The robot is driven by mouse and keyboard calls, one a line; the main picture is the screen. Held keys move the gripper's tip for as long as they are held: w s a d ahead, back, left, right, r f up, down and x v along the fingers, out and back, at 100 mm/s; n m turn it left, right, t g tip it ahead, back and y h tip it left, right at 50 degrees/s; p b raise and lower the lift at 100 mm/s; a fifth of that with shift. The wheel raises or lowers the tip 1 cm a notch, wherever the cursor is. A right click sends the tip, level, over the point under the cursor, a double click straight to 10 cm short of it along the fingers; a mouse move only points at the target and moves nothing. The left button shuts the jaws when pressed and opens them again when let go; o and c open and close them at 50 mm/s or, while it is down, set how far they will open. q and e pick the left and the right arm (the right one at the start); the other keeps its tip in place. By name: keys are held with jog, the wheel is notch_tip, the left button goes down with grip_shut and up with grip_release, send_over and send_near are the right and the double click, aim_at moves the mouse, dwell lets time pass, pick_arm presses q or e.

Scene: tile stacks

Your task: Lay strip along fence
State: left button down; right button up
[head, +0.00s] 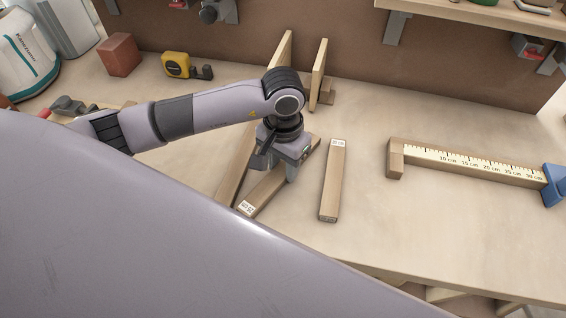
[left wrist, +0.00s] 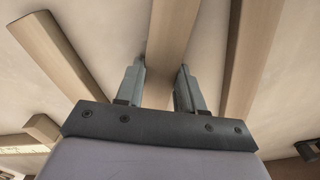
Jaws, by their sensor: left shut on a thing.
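My left gripper (head: 291,172) points down over the bench and is shut on a wooden strip (head: 262,192) that lies slantwise, with a white label at its near end. In the left wrist view, the two fingers (left wrist: 160,90) stand on either side of this strip (left wrist: 173,35). The fence (head: 470,168), a wooden rail with a centimetre scale, lies to the right, apart from the strip, with a wooden block (head: 396,160) at its left end and a blue part (head: 553,185) at its right. My right gripper is not in view.
A labelled strip (head: 333,180) lies just right of the held one; another strip (head: 232,175) lies close on its left. Upright boards (head: 318,75) stand behind. A yellow tape measure (head: 176,65) and reddish block (head: 118,55) sit at back left. The bench before the fence is clear.

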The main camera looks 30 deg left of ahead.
pick_arm(q)
jog(key=shift+f, duration=0.2)
jog(key=c, duration=0.7)
grip_release()
jog(key=shift+r, duration=0.1)
